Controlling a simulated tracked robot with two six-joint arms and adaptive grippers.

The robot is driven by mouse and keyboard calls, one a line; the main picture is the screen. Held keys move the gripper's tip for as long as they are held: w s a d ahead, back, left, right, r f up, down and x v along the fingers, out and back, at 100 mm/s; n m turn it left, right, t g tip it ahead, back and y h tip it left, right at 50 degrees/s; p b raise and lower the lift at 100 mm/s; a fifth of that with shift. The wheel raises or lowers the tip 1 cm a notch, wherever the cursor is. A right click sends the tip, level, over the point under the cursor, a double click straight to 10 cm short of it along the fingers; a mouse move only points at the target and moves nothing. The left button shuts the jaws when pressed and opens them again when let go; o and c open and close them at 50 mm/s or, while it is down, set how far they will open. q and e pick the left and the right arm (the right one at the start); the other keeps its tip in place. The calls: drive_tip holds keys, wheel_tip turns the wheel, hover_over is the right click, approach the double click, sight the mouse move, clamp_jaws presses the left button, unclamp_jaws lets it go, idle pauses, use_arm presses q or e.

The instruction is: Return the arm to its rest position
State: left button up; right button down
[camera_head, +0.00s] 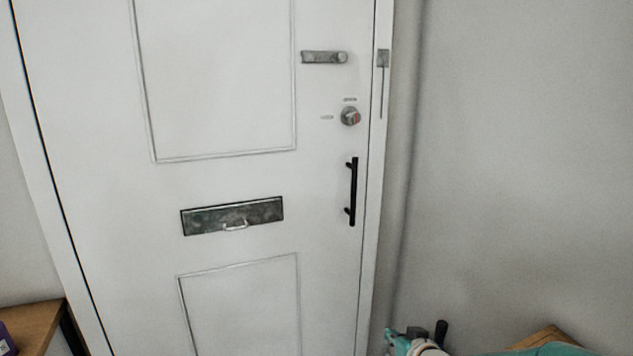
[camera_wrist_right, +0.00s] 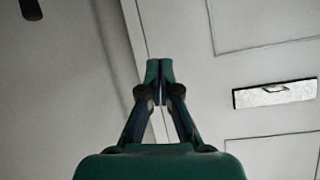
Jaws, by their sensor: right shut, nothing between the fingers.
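My right gripper (camera_wrist_right: 159,72) shows in the right wrist view with its two fingertips together, shut and empty. Behind it are a pale wall and the edge of a white door. In the head view, part of my right arm and gripper (camera_head: 418,340) shows at the bottom edge, right of the door and low down; its fingertips are hard to make out there. It looks apart from the door. My left gripper is in neither view.
A white door (camera_head: 230,185) stands closed ahead. It has a black handle (camera_head: 352,190), a round lock (camera_head: 350,116), a bolt (camera_head: 323,57) and a letter slot (camera_head: 200,222). Wooden furniture tops stand at lower left (camera_head: 30,322) and lower right (camera_head: 548,336). The right wall (camera_head: 520,150) is bare.

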drive_tip(key=s+a+f+m+g, duration=0.1)
drive_tip(key=s+f+g, duration=0.2)
drive_tip(key=s+f, duration=0.65)
drive_tip(key=s+a+f+g, duration=0.2)
drive_tip(key=s+f+g, duration=0.1)
drive_tip(key=s+f, duration=0.6)
drive_tip(key=s+a+f+m+g, duration=0.1)
drive_tip(key=s+f+g, duration=0.25)
drive_tip(key=s, duration=0.45)
drive_tip(key=s+a+f+g, duration=0.15)
drive_tip(key=s+f, duration=0.25)
drive_tip(key=s, duration=0.5)
wheel_tip(320, 180, up, 14)
drive_tip(key=y+p, duration=0.1)
drive_tip(key=p, duration=1.3)
drive_tip(key=shift+s+d+m, duration=0.15)
drive_tip(key=shift+s+m, duration=0.15)
